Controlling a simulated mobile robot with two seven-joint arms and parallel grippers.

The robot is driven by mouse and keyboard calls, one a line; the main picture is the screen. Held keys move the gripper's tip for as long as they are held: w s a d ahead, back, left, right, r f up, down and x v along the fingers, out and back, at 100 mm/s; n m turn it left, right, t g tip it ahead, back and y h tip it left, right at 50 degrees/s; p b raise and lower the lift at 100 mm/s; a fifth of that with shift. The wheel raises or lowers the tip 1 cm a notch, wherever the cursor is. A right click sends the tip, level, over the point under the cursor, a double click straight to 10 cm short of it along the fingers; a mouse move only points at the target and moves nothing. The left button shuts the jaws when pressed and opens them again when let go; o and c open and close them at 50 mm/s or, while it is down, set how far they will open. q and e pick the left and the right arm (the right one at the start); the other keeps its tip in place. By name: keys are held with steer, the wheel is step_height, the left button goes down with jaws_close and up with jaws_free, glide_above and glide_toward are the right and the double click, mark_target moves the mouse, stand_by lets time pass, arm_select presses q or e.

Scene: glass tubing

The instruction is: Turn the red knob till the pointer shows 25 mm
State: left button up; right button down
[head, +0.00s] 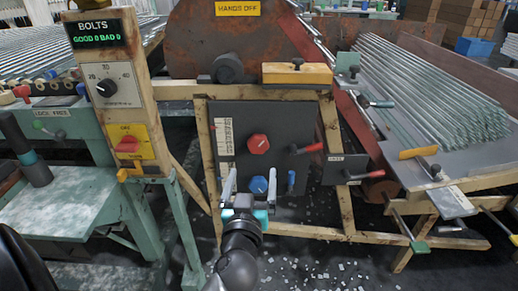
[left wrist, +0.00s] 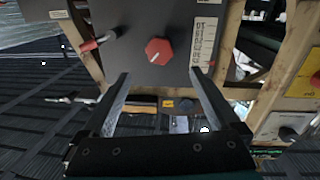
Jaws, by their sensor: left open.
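A red hexagonal knob (head: 258,144) with a small white mark sits on the dark upright panel (head: 285,122) in the head view. A white scale strip (head: 225,135) with markings stands at the panel's left edge; its pointer and reading are too small to make out. My left gripper (head: 252,172) is open and empty, below the red knob and in front of the blue knob (head: 259,185). In the left wrist view the red knob (left wrist: 158,51) lies just beyond the gap between the open fingertips (left wrist: 160,74), apart from them. My right gripper is not in view.
A red-handled lever (head: 309,148) and a blue handle (head: 291,180) flank the knobs. A wooden post at left carries a dial (head: 110,86) and another red knob (head: 127,144) on a yellow plate. Glass tubes (head: 420,90) lie on the right rack. Shards litter the floor.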

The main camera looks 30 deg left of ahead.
mark_target(257, 147)
arm_select(q)
steer(key=b+x, duration=0.1)
steer(key=x, duration=0.8)
steer(key=shift+w+a, duration=0.25)
steer(key=shift+w, duration=0.1)
steer(key=shift+w+a, duration=0.15)
steer(key=shift+w, duration=0.2)
steer(key=shift+w+a, duration=0.25)
steer(key=shift+w, duration=0.2)
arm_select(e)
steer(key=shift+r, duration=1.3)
arm_select(q)
steer(key=shift+c, duration=0.2)
steer(key=c, duration=1.3)
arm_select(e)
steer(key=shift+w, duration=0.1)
